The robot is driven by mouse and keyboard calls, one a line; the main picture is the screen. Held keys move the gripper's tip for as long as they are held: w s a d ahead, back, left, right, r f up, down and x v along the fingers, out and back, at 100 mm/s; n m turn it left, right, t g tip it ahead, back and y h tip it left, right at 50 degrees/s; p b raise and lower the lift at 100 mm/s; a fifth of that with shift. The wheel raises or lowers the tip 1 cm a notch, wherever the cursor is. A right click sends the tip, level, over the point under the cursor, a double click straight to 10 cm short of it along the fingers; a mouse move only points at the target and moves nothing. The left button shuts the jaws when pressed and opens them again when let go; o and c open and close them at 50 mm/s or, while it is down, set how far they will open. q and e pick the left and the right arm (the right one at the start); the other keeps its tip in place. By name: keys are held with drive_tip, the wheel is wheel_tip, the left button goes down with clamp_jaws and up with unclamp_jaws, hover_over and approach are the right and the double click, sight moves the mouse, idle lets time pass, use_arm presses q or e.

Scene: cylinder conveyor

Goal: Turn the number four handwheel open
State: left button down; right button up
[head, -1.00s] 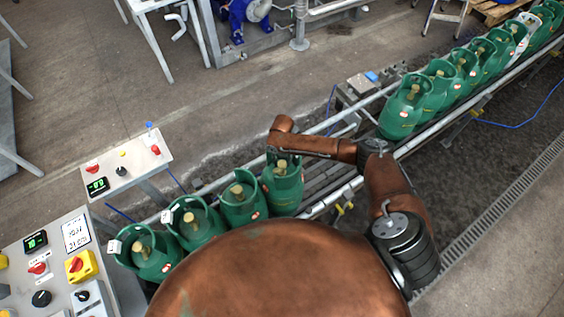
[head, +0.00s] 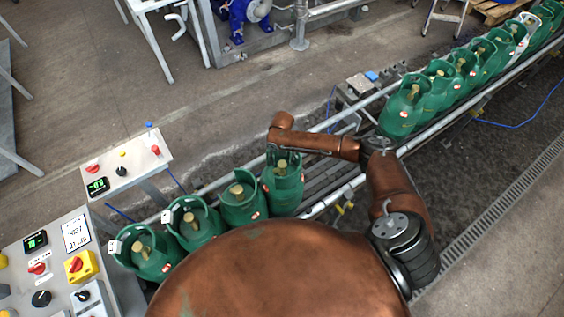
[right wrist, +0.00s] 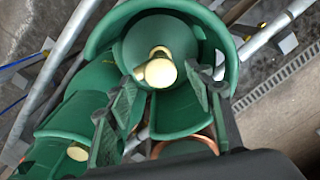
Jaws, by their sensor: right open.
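A near row of green gas cylinders stands on the conveyor, each with a brass-coloured valve inside an open collar. My right gripper (right wrist: 162,97) is over the right-most cylinder (head: 284,190), the fourth from the left. In the right wrist view its two dark fingers are spread and reach down inside the collar (right wrist: 222,50). The handwheel (right wrist: 160,72) on that valve shows between and slightly beyond the fingertips, with no clear contact. No number is legible on the cylinders. My left gripper is not in view.
A second row of green cylinders (head: 434,88) stands farther up the conveyor (head: 326,205), with a gap between the rows. Control panels (head: 126,163) with knobs stand at the left. Other cylinders (right wrist: 75,125) crowd beside the gripper.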

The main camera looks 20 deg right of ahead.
sight(282, 164)
wheel_tip(282, 164, up, 10)
drive_tip(key=shift+r, duration=0.15)
idle(0.6)
